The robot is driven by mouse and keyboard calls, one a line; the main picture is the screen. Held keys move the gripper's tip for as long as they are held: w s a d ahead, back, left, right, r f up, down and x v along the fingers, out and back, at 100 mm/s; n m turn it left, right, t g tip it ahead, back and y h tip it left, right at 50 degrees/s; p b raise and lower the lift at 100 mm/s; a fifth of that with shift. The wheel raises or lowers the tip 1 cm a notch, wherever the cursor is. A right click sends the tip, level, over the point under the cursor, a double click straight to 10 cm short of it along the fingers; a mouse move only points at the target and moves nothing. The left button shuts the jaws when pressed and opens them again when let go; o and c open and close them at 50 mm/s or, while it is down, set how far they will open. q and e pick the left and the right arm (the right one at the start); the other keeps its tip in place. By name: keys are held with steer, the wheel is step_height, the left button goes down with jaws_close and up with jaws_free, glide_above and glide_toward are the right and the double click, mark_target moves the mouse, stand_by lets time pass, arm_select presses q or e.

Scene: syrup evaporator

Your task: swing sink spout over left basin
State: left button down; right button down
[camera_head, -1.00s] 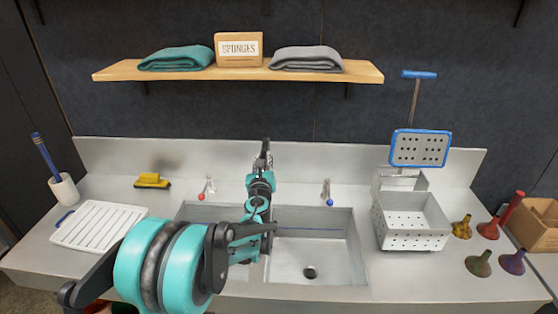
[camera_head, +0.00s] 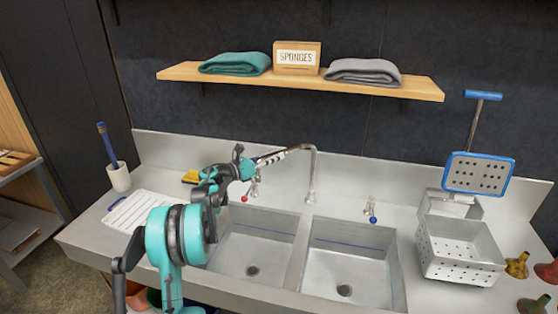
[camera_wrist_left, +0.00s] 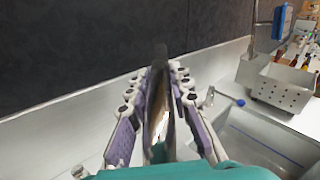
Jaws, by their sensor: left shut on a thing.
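The sink spout (camera_head: 301,148) is a thin metal pipe that rises behind the divider between the basins and bends to the left. My left gripper (camera_head: 247,167) is shut on its outer part, which runs left above the red-knobbed tap. In the left wrist view the gripper (camera_wrist_left: 158,110) has its two padded fingers on either side of the spout's dark end. The left basin (camera_head: 250,250) is empty, in front of and below the gripper. The right basin (camera_head: 350,262) is empty too. Whether the spout's tip is over the left basin is hard to tell. My right gripper is not in view.
A red-knobbed tap (camera_head: 255,188) and a blue-knobbed tap (camera_head: 371,208) stand behind the basins. A perforated metal box (camera_head: 458,258) is on the right counter. A white ribbed board (camera_head: 140,210) lies at left. A shelf (camera_head: 300,82) hangs above.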

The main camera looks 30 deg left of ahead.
arm_select(q)
steer(key=shift+w+a+r+h, duration=0.1)
steer(key=shift+w+a+h, duration=0.1)
steer(key=shift+a+h, duration=0.15)
steer(key=shift+r, duration=0.1)
steer(key=c, duration=1.6)
jaws_free()
steer(key=shift+o, duration=1.2)
steer(key=shift+w, duration=0.2)
steer(key=shift+s, duration=0.15)
steer(key=v, duration=1.1)
steer(key=shift+s+a, duration=0.2)
steer(key=shift+s, duration=0.1)
